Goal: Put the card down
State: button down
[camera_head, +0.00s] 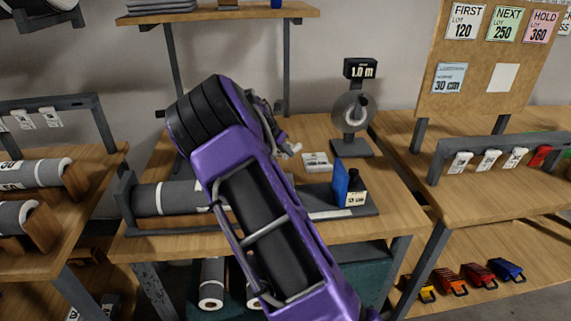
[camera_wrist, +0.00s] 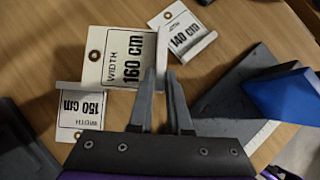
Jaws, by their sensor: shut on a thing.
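My gripper (camera_wrist: 164,80) is shut on the raised edge of a white card (camera_wrist: 118,58) that reads "WIDTH 160 cm". The card shows larger than the other cards in the wrist view, with its eyelet toward the left. I cannot tell whether it touches the bench top (camera_wrist: 225,30). A "140 cm" card (camera_wrist: 181,30) lies to its upper right, and a "150 cm" card (camera_wrist: 80,112) lies to its lower left, partly overlapped in view. In the head view my arm hides most of the gripper (camera_head: 290,150) and the held card cannot be made out.
A dial stand (camera_head: 351,112) reading "1.0 m" is behind. A grey roll (camera_head: 165,198) lies left.

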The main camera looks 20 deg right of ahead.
aim_at(285, 158)
jog(key=shift+f+b, duration=0.3)
jog(key=shift+f, duration=1.8)
jog(key=shift+f, duration=0.35)
jog(key=c, duration=0.9)
grip_release()
jog(key=shift+o, duration=0.2)
jog(key=shift+a+r, duration=0.1)
jog(key=shift+r, duration=0.45)
jog(key=p+v, duration=0.1)
jog(key=v, duration=1)
jog(key=shift+s+r+p, duration=0.15)
jog(key=shift+r+p, duration=0.05)
jog(key=shift+p, duration=0.1)
jog(key=shift+a, duration=0.15)
